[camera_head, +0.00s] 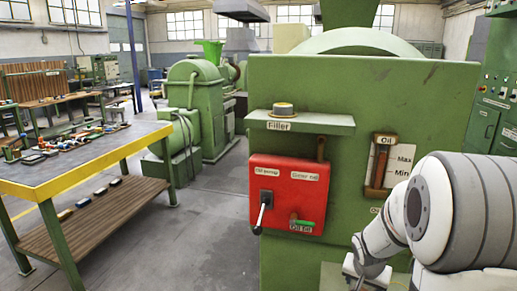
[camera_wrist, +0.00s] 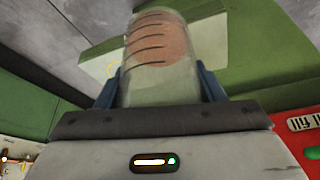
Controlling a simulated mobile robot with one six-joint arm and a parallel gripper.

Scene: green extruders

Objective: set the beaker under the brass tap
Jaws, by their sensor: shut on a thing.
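In the wrist view a clear glass beaker (camera_wrist: 150,88) with dark graduation lines stands between the two blue fingers of my gripper (camera_wrist: 159,70), which are shut on it. A reddish-brown round shape shows through its glass. In the head view my white wrist reaches down at the lower right, in front of the green machine (camera_head: 380,90); the fingers and beaker cannot be made out there. I cannot make out the brass tap in either view. A thin yellowish curve by the left finger in the wrist view is too faint to identify.
The machine's front carries a red control box (camera_head: 288,192) with a lever and green switch, a filler shelf (camera_head: 300,122) and an oil gauge (camera_head: 382,165). A pale green ledge (camera_head: 332,277) juts out low, beside my wrist. A workbench (camera_head: 85,160) stands left, with clear floor between.

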